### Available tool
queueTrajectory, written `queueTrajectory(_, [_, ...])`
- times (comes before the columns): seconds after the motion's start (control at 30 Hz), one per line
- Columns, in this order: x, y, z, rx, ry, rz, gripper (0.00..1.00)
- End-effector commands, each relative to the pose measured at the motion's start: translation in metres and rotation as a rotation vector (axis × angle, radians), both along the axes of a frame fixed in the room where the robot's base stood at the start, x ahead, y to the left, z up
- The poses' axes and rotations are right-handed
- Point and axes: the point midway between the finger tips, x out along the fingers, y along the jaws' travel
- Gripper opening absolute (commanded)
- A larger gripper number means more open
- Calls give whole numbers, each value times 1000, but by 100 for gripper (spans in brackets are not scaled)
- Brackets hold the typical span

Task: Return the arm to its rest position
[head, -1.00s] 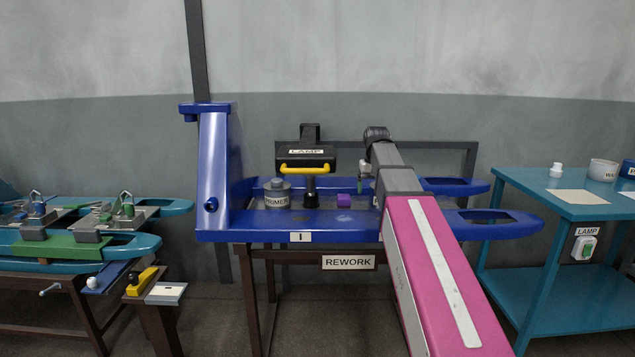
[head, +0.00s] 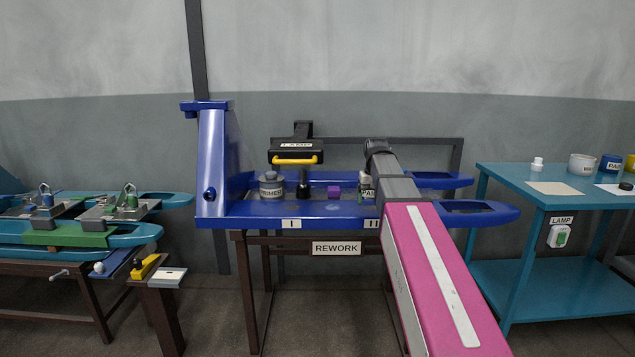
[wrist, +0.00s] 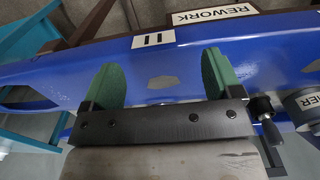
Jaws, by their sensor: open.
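My pink and grey arm (head: 430,255) reaches up from the lower right of the head view to a dark elbow-like end over the right part of the blue fork frame (head: 300,211). My gripper itself is hidden in that view. In the wrist view my gripper (wrist: 160,80) has its two green fingers spread apart. Nothing is between them except the blue frame's surface beyond, close to the "II" label (wrist: 153,39). I cannot tell the exact gap to the frame.
A teal table (head: 560,200) stands right. Clamp fixtures (head: 90,210) stand left.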

Motion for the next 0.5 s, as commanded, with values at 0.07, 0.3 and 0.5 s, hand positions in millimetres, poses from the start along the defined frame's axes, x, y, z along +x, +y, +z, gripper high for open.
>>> queueTrajectory(0.07, [-5, 0, -13, 0, 1, 0, 84])
queueTrajectory(0.3, [-22, 0, -59, 0, 2, 0, 84])
queueTrajectory(0.5, [-51, 0, -122, 0, 3, 0, 84])
